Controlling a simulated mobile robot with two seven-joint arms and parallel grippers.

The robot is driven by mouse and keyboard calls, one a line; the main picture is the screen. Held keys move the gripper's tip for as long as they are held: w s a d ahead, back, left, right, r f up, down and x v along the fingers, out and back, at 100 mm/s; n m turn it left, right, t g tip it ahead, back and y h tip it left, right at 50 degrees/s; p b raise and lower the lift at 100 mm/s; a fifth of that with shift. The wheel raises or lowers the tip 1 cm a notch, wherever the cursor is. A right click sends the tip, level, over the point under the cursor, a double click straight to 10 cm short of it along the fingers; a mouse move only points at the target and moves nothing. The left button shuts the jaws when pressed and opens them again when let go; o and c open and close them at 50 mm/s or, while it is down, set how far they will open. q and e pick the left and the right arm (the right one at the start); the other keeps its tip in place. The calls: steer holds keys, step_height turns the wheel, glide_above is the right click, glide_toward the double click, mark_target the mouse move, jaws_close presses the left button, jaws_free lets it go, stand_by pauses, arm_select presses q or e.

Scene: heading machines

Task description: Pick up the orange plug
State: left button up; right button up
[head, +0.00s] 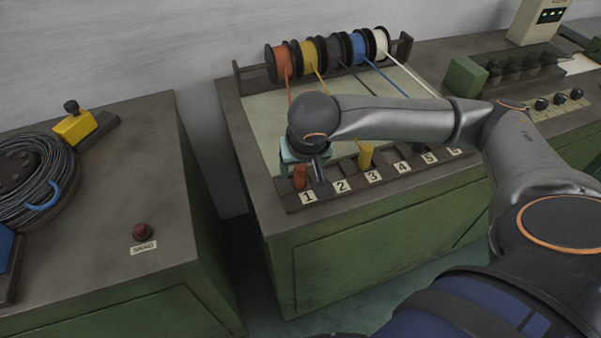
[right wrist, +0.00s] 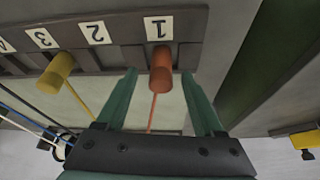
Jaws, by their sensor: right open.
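The orange plug (head: 300,177) stands at the slot marked 1, at the left end of the numbered strip (head: 333,198) along the front of the middle bench. In the right wrist view the orange plug (right wrist: 161,72) shows between and just beyond my fingertips, with an orange cord running from it. My right gripper (head: 305,170) is open, with one green finger on each side of the plug's line in the right wrist view (right wrist: 162,85). I cannot tell whether a finger touches it. My left gripper is not in view.
A yellow plug (head: 365,155) stands at slot 3. Cord spools (head: 322,55) sit on a rack behind. A left bench holds a wire coil (head: 30,178), a yellow block (head: 75,127) and a red button (head: 142,231). A gap separates the benches.

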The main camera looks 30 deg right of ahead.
steer(key=shift+w+f, duration=0.15)
steer(key=shift+f, duration=0.3)
jaws_close()
stand_by(0.4)
